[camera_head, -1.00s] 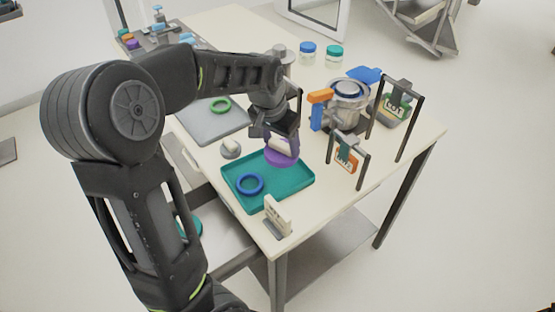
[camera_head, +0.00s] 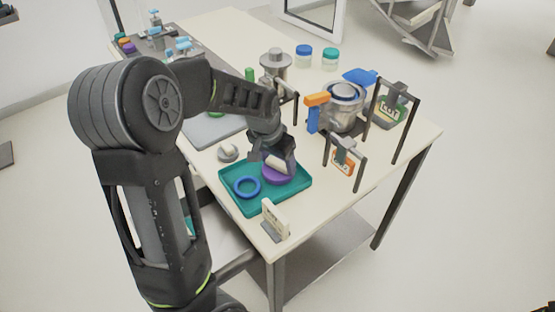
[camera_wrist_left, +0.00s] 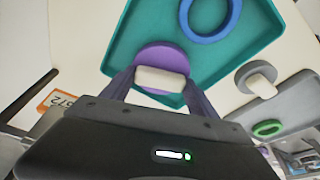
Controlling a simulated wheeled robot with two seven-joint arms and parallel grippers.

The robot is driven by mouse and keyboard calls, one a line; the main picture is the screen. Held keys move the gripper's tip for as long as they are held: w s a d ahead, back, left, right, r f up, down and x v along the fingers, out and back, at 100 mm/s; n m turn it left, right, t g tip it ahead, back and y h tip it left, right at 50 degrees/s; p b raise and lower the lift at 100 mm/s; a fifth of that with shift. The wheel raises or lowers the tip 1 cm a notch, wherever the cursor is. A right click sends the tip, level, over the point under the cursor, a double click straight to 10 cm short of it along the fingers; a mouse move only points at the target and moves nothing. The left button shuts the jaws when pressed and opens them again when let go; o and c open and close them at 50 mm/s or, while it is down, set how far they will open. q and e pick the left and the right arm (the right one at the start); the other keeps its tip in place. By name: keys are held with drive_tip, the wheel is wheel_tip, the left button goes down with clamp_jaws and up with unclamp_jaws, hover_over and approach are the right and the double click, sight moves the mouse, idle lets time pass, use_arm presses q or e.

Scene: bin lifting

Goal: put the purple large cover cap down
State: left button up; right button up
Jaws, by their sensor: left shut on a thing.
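The purple large cover cap (camera_head: 278,176) is a purple disc with a pale block-shaped handle. It is at the right part of the teal tray (camera_head: 240,206), low over or on the tray floor; I cannot tell if it touches. My left gripper (camera_head: 280,167) is shut on the cap's pale handle from above. In the left wrist view the purple disc (camera_wrist_left: 163,56) and its pale handle (camera_wrist_left: 160,79) show between the fingers (camera_wrist_left: 160,84). A blue ring (camera_head: 247,187) lies in the tray left of the cap. My right gripper is not in view.
A small white-knobbed grey piece (camera_head: 228,153) and a grey board (camera_head: 208,131) lie behind the tray. A sign holder (camera_head: 275,222) stands at the front edge. A framed stand (camera_head: 343,161), a metal pot (camera_head: 343,112) and an orange-and-blue tool (camera_head: 313,112) stand to the right.

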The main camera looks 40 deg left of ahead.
sight(271, 177)
use_arm(q)
drive_tip(key=shift+f, duration=0.2)
drive_tip(key=o, duration=1.4)
drive_tip(key=v, duration=1.2)
drive_tip(key=shift+r+b, duration=0.3)
drive_tip(key=shift+b, duration=0.05)
